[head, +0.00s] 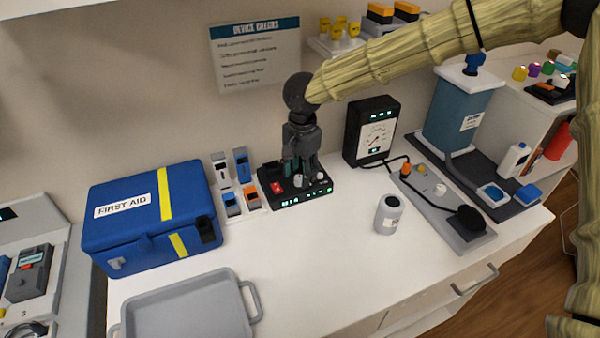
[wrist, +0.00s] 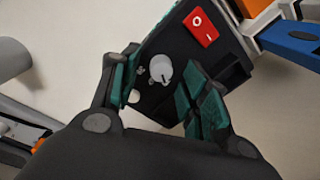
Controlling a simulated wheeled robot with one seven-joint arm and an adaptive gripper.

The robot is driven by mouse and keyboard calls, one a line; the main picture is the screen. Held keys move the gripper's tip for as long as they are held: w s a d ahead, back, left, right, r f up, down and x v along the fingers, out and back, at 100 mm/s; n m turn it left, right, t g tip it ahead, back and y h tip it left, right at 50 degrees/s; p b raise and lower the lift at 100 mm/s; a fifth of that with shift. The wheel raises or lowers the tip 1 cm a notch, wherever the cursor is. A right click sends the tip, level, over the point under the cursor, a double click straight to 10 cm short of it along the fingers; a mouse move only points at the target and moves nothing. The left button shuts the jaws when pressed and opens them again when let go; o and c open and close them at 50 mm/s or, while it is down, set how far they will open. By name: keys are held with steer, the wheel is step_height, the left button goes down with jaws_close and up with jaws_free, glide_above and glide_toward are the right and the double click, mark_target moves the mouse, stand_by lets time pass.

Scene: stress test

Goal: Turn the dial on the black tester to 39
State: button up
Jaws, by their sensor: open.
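The black tester (head: 310,194) sits on the white counter near the wall, right of the blue first aid box. It has a red rocker switch (wrist: 199,27) and green lit characters on its front edge, too small to read. Its grey-white dial (wrist: 160,69) shows in the wrist view. My gripper (head: 302,178) points down over the tester. In the wrist view my gripper (wrist: 158,92) is open, with one finger on each side of the dial and visible space between them. I cannot tell the dial's setting or whether a fingertip touches it.
The first aid box (head: 140,225) and a rack of blue and orange items (head: 238,203) stand left of the tester. A black gauge meter (head: 372,130) is to the right. A grey bottle (head: 389,214) and grey tray (head: 190,310) stand forward. The counter's middle front is clear.

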steer(key=shift+w+f, duration=0.15)
steer(key=shift+f, duration=0.65)
steer(key=shift+r, duration=0.1)
jaws_close()
